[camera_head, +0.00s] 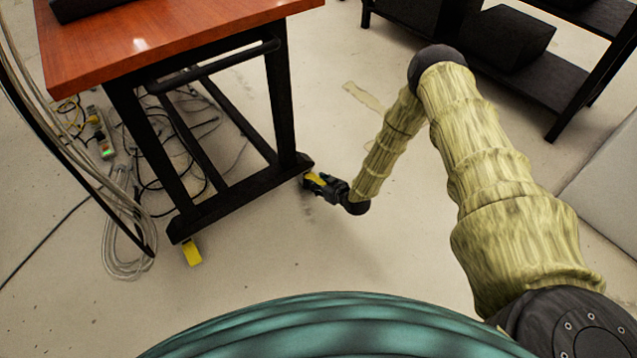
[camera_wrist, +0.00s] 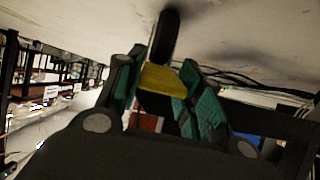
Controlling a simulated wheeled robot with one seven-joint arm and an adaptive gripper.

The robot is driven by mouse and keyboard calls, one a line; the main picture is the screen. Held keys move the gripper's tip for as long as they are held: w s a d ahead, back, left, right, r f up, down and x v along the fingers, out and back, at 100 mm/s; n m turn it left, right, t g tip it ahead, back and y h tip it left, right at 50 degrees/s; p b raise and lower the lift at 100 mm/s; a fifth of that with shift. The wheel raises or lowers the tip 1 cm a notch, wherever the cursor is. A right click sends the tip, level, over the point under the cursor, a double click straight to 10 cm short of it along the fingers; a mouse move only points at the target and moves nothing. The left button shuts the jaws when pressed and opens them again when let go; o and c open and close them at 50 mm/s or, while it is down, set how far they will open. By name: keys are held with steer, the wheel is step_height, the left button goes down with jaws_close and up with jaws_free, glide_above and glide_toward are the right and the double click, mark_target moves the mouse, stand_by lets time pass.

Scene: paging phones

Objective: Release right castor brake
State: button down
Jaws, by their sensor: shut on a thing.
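The right castor brake (camera_head: 314,181) is a yellow pedal low at the right foot of the table frame. My gripper (camera_head: 322,183) is down at floor level beside that foot and shut on the pedal. In the wrist view, the yellow pedal (camera_wrist: 163,79) lies between the green fingers of my gripper (camera_wrist: 160,88), with a dark castor wheel (camera_wrist: 166,34) just beyond it. The fingers hide part of the pedal in the head view. The left castor brake (camera_head: 191,252) is another yellow pedal at the left foot, apart from my gripper.
The table (camera_head: 150,35) has a red-brown top and a black frame. Coiled cables (camera_head: 125,235) lie on the floor at left. A black shelf (camera_head: 560,75) with dark boxes stands at the upper right. The floor right of the table foot is mostly clear.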

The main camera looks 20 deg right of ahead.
steer(key=shift+d, duration=0.2)
steer(key=c, duration=0.9)
jaws_free()
steer(key=shift+a, duration=0.1)
steer(key=shift+s, duration=0.1)
steer(key=v, duration=1.2)
steer(key=shift+a, duration=0.1)
